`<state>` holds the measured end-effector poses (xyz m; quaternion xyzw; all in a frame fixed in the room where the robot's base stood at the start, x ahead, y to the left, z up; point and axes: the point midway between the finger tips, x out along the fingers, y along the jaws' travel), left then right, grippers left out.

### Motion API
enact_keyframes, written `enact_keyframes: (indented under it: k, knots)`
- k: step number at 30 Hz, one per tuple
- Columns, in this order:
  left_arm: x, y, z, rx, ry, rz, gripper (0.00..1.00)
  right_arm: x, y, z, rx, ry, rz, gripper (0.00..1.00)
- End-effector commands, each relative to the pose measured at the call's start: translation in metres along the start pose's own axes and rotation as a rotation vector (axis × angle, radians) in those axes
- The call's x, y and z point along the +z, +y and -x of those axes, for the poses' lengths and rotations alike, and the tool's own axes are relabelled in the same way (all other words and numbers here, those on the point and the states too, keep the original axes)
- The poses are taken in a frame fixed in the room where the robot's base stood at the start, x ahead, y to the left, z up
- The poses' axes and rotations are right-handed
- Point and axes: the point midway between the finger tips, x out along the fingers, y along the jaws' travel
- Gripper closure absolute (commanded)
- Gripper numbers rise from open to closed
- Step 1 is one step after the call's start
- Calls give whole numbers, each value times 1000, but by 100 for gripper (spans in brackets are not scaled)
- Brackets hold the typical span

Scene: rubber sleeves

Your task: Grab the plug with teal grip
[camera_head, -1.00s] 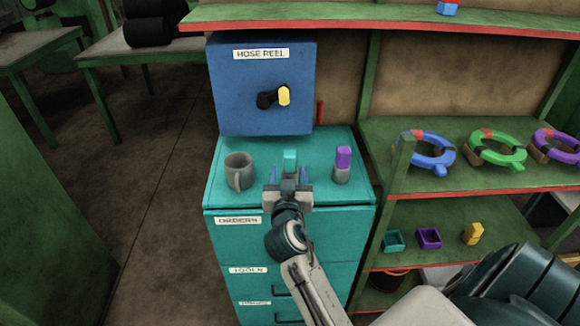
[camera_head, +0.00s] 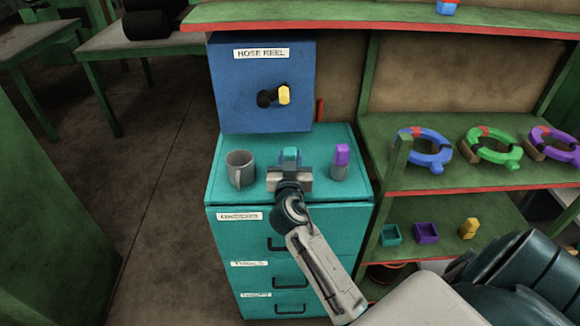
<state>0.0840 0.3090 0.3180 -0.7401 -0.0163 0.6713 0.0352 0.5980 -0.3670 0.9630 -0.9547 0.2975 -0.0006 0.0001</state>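The plug with teal grip (camera_head: 290,153) stands on the top of the teal drawer cabinet, and only its teal upper part shows. My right gripper (camera_head: 290,159) is at the plug, with its blue fingers close against both sides of the grip. It looks shut on the plug. The gripper body hides the plug's lower part. A second plug with a purple grip (camera_head: 342,154) and a grey base stands upright just to the right, apart from my gripper. My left gripper is not in view.
A grey mug (camera_head: 240,168) stands left of my gripper on the cabinet top (camera_head: 225,195). A blue hose reel box (camera_head: 235,95) rises behind. Green shelves (camera_head: 390,175) on the right hold ring-shaped parts, small bins and a yellow piece. Floor on the left is open.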

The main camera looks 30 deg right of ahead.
Motion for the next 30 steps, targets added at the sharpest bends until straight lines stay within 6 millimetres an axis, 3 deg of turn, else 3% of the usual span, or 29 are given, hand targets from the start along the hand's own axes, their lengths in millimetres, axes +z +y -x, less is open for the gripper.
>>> enact_keyframes:
  k: [3,13,21,30]
  knots:
    - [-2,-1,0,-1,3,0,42,0,0,0,0,0,0,99]
    - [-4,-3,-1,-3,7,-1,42,-4,0,0,0,1,-1,99]
    - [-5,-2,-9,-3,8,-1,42,-35,0,0,0,5,-4,99]
    - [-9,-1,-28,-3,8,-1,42,-37,22,70,0,-2,-4,99]
